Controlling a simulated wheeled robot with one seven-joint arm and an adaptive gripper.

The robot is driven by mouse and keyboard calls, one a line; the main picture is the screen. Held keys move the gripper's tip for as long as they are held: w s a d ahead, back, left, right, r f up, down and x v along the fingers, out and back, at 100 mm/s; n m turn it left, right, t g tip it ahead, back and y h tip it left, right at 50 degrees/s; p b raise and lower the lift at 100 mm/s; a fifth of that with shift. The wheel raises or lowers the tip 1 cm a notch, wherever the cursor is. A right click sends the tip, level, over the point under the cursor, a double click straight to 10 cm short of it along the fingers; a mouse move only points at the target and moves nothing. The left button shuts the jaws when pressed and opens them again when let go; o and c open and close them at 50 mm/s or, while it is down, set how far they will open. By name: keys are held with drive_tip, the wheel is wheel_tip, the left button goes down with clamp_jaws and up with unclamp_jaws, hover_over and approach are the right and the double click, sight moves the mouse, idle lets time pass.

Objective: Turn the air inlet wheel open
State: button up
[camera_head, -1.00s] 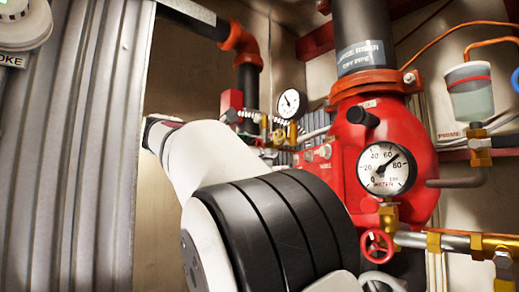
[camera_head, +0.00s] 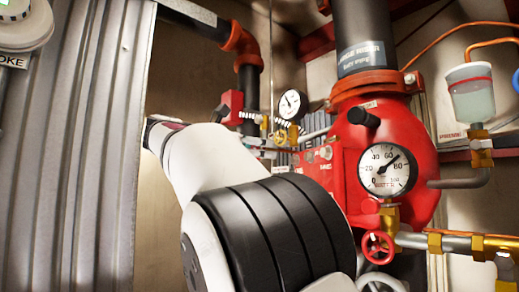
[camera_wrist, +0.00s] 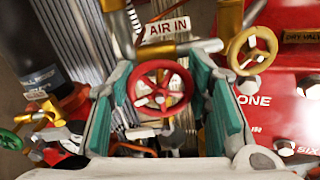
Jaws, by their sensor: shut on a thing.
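The red air inlet wheel (camera_wrist: 162,100) shows in the wrist view below a white "AIR IN" label (camera_wrist: 167,27). My gripper (camera_wrist: 161,76) has its two teal-padded fingers on the left and right sides of this wheel, shut on its rim. Exact contact at the rim is partly hidden by the fingers. In the head view my own white and black arm hides the gripper and this wheel.
A yellow wheel (camera_wrist: 252,48) is close to the right finger, and a green wheel (camera_wrist: 10,139) is at lower left. A red valve body (camera_head: 400,140) with a gauge (camera_head: 387,170) and a small red wheel (camera_head: 378,245) stands right of my arm. A corrugated panel (camera_head: 75,150) is at left.

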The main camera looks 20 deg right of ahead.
drive_tip(key=shift+f, duration=0.1)
idle(0.3)
drive_tip(key=o, duration=1.2)
